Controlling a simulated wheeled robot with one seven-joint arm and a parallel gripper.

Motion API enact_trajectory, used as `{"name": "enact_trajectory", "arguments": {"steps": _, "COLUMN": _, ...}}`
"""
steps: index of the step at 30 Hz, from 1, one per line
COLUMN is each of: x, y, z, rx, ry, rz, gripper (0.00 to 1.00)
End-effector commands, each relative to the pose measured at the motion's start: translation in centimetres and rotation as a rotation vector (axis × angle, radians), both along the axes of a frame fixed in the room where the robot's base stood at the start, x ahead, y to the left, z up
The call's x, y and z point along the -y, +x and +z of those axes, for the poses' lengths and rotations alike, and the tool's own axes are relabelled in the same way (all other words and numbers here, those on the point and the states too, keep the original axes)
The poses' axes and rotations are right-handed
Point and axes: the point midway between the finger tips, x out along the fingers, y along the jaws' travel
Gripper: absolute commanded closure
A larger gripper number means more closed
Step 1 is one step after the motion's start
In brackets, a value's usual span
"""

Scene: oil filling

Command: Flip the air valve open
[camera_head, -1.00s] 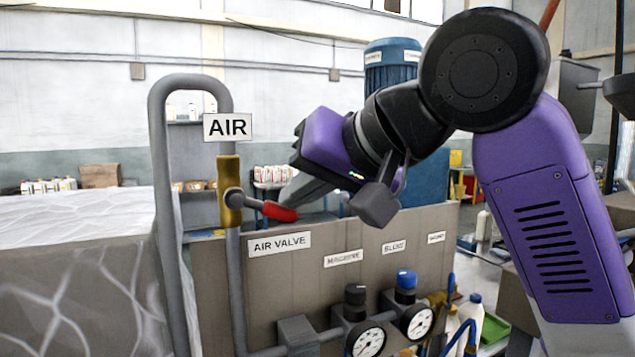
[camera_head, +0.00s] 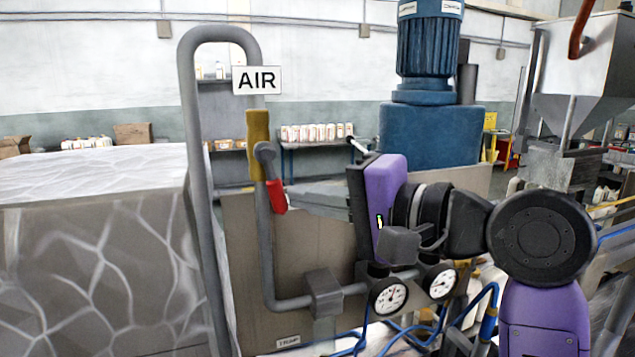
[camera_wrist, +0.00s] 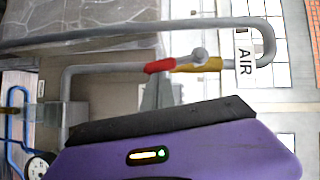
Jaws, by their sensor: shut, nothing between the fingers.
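The air valve (camera_head: 257,140) is a yellow body on the grey vertical pipe under the AIR sign (camera_head: 257,80). Its lever has a red handle (camera_head: 276,197) that hangs down, nearly in line with the pipe and tilted slightly right. My gripper (camera_head: 292,190) is shut and empty, with its fingertips at the right side of the red handle; I cannot tell whether they touch it. In the wrist view, the red handle (camera_wrist: 160,66) lies just beyond the fingertips (camera_wrist: 155,80), and the yellow valve body (camera_wrist: 209,64) is to its right.
A grey panel (camera_head: 235,270) stands behind the pipe, with pressure gauges (camera_head: 390,296) low on the right. A large wrapped block (camera_head: 90,270) fills the left. A blue motor (camera_head: 428,50) stands behind my arm. Blue hoses (camera_head: 480,310) run at the lower right.

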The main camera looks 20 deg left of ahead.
Motion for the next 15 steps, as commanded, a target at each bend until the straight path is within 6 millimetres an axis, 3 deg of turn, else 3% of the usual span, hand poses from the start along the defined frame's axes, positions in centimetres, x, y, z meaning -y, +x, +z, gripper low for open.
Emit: {"name": "enact_trajectory", "arguments": {"steps": 15, "x": -1.27, "y": -0.84, "z": -0.95, "rx": -0.129, "ry": 0.191, "rz": 0.001, "gripper": 1.00}}
